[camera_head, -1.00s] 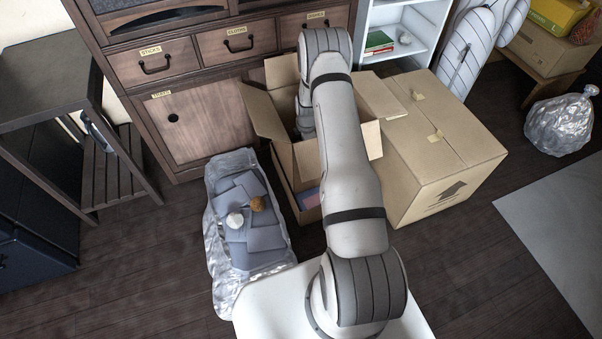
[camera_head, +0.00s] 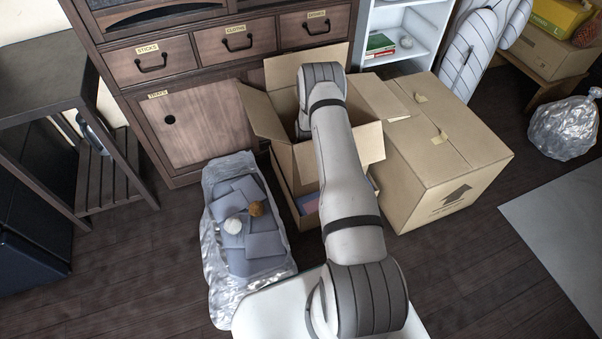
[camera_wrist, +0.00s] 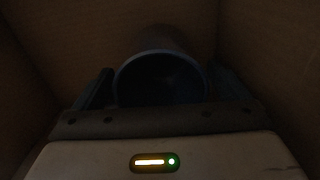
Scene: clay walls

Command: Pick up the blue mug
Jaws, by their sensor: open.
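In the wrist view the blue mug (camera_wrist: 160,80) shows dark and dim inside a cardboard box, its round rim and opening facing the camera. My gripper (camera_wrist: 160,90) is open, with one finger at the mug's left and one at its right. I cannot tell whether the fingers touch the mug. The mug's lower part is hidden and no handle is visible. In the head view my arm reaches down into the open cardboard box (camera_head: 262,118), and both gripper and mug are hidden there.
A closed cardboard box (camera_head: 440,150) stands right of the open one. A plastic bag of grey-blue pieces (camera_head: 240,265) lies on the floor to the left. A wooden cabinet (camera_head: 200,125) stands behind. A dark side table (camera_head: 40,85) is at far left.

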